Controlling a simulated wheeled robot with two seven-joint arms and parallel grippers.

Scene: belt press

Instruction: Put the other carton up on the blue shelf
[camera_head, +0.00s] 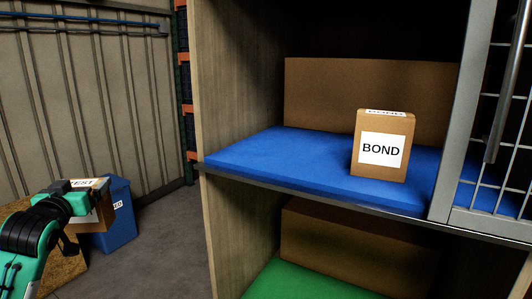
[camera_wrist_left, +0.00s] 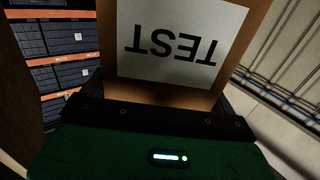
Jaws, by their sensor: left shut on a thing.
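A brown carton with a white TEST label (camera_head: 99,214) is held in my left gripper (camera_head: 82,190), at the lower left of the head view. The same TEST carton fills the upper middle of the left wrist view (camera_wrist_left: 150,85), its label upside down there. My left gripper is shut on it. The blue shelf (camera_head: 265,160) is to the right, inside a wooden cabinet. A BOND carton (camera_head: 382,146) stands upright on it towards the right. The gripper and TEST carton are left of the cabinet, apart from the shelf. My right gripper is not in view.
A large plain brown box (camera_head: 330,88) is at the back of the blue shelf. A green shelf (camera_head: 300,280) with another brown box (camera_head: 340,238) is below. A grey wire door (camera_head: 455,120) borders the right. A blue bin (camera_head: 118,222) stands behind the gripper. The shelf's left half is free.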

